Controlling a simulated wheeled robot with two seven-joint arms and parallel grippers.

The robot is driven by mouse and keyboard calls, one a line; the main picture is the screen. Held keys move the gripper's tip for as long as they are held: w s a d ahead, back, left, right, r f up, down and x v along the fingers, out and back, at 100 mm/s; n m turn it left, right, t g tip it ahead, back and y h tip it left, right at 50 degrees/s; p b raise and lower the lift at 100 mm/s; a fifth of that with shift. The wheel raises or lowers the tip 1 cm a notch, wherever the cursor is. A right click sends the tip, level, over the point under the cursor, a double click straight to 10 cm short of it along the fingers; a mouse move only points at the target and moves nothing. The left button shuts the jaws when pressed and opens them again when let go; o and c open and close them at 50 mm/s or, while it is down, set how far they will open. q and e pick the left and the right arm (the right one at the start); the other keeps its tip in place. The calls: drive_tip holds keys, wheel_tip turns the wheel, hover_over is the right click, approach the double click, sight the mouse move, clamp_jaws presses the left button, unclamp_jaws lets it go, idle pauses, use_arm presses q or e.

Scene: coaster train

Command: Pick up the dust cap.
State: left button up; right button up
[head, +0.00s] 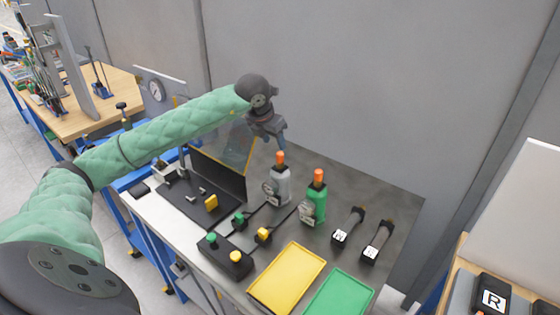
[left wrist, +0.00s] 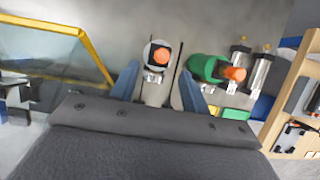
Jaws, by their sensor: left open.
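An orange dust cap (head: 280,157) tops a grey cylinder (head: 279,184) standing upright on the grey bench. In the left wrist view the same cap (left wrist: 160,57) shows from above, on its grey cylinder. A second orange cap (head: 319,177) sits on a green cylinder (head: 315,205) to the right; it also shows in the left wrist view (left wrist: 235,74). My left gripper (head: 281,146) is open just above the grey cylinder's cap. In the left wrist view its blue fingers (left wrist: 160,85) stand on either side of the grey cylinder. My right gripper is not in view.
A black open case (head: 201,205) lies left of the cylinders. A black box with buttons (head: 225,256), a yellow tray (head: 288,278) and a green tray (head: 340,294) lie in front. Two black-and-silver tools (head: 347,228) lie to the right. A grey wall rises behind.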

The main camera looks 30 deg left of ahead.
sight(279, 154)
use_arm(q)
drive_tip(key=shift+x, duration=3.4)
drive_tip(key=shift+s+d, duration=0.2)
clamp_jaws()
